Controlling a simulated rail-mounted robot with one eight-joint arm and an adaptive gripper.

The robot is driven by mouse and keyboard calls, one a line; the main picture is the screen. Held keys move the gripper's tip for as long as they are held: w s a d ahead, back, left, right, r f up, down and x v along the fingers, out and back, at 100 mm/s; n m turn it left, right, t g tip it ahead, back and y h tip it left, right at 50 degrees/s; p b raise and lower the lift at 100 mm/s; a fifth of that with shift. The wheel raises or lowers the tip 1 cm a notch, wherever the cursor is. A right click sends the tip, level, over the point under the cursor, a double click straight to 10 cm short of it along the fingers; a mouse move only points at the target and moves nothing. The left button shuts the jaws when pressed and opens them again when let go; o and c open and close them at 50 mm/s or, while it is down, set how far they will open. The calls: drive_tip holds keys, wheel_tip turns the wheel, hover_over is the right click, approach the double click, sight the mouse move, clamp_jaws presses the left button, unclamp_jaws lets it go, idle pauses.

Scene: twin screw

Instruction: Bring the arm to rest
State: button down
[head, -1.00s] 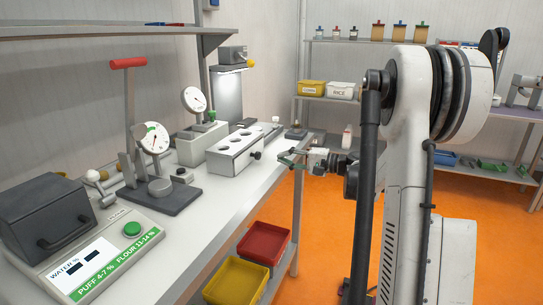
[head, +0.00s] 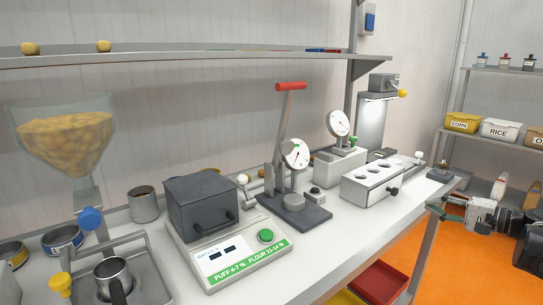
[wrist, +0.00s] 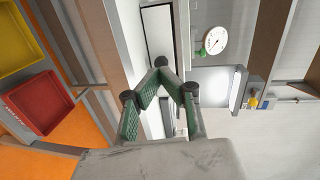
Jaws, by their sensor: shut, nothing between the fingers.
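My gripper (head: 437,207) shows at the right of the head view, just off the front edge of the bench near its far end. Its green-padded fingers also show in the wrist view (wrist: 160,70), where their tips come together with nothing between them. The arm behind the gripper is cut off by the right edge of the head view.
The bench (head: 335,250) carries a scale box (head: 200,207), a red-handled press (head: 290,150), a dial gauge (head: 338,123) and a white block with holes (head: 370,184). Red (head: 378,283) and yellow trays sit below. Orange floor is open at right.

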drive_tip(key=a+r+g, duration=0.1)
drive_tip(key=a, duration=0.3)
drive_tip(key=s+a+n+g+h+p, duration=0.1)
drive_tip(key=a, duration=0.4)
drive_tip(key=a+r+g, duration=0.1)
drive_tip(key=a, duration=0.3)
drive_tip(key=shift+s+a+r+n+h+p, duration=0.2)
drive_tip(key=shift+s+r+n+h+p, duration=0.1)
drive_tip(key=shift+s+r+n, duration=0.1)
drive_tip(key=s+a+g, duration=0.1)
drive_tip(key=s+a, duration=0.1)
drive_tip(key=a, duration=0.1)
drive_tip(key=s+a+n+h+p, duration=0.1)
drive_tip(key=a, duration=0.2)
drive_tip(key=s+a+n+g+h, duration=0.1)
drive_tip(key=s+a, duration=0.1)
drive_tip(key=a, duration=0.1)
drive_tip(key=shift+s+a+r+g, duration=0.1)
drive_tip(key=shift+s+r+g, duration=0.2)
drive_tip(key=shift+s+r, duration=0.1)
drive_tip(key=s+a+n+h+p, duration=0.2)
drive_tip(key=s+a+n+h, duration=0.1)
drive_tip(key=s, duration=0.5)
drive_tip(key=s+a+n+h+p, duration=0.2)
drive_tip(key=s+a+n+h, duration=0.1)
drive_tip(key=s, duration=0.6)
drive_tip(key=shift+s+a+f+n, duration=0.15)
drive_tip(key=shift+s+a+n, duration=0.2)
drive_tip(key=shift+a, duration=0.5)
